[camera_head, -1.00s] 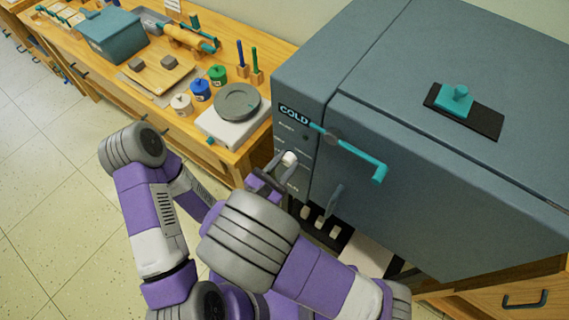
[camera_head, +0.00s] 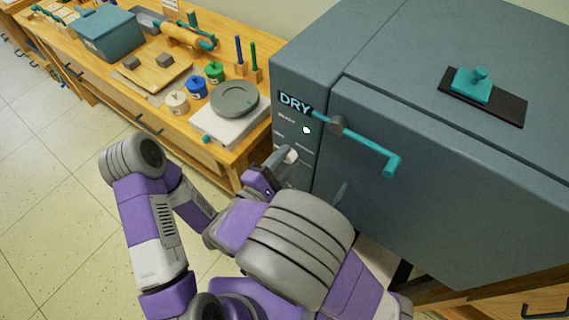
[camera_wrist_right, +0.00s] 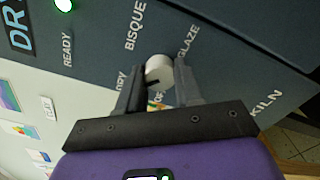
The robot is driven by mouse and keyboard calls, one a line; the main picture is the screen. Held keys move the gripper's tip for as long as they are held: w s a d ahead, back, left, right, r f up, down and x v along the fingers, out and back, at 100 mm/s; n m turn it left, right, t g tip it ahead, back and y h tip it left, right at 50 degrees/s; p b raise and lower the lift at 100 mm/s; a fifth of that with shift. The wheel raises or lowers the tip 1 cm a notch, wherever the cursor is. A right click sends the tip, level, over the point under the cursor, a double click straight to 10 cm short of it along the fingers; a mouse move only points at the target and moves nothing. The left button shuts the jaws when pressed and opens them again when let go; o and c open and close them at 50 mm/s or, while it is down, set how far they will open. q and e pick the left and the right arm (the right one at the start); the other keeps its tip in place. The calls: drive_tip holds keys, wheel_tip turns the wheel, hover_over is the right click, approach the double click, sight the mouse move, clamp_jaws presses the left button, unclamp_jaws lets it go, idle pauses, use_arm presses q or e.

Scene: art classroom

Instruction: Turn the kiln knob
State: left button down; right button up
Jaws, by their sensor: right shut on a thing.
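The blue-grey kiln (camera_head: 440,200) has a pale round knob (camera_head: 291,155) on its front panel, left of the door. In the right wrist view, the knob (camera_wrist_right: 160,70) sits between the two grey fingers of my right gripper (camera_wrist_right: 160,82), which is shut on it. A dark mark on the knob's lower left faces the DRY label. In the head view, my right gripper (camera_head: 280,165) reaches the panel and is partly hidden. The display (camera_head: 295,104) reads DRY, and the ready light (camera_head: 306,130) is lit. My left gripper is out of view.
The teal door handle (camera_head: 372,152) juts out right of the knob. A wooden bench (camera_head: 225,155) left of the kiln holds a grey turntable (camera_head: 234,98), paint pots and a teal box (camera_head: 108,35). A teal-handled block (camera_head: 472,85) lies on the kiln top.

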drive_tip(key=shift+m+b, duration=0.35)
drive_tip(key=shift+m, duration=0.25)
drive_tip(key=o, duration=1)
drive_tip(key=shift+o, duration=0.2)
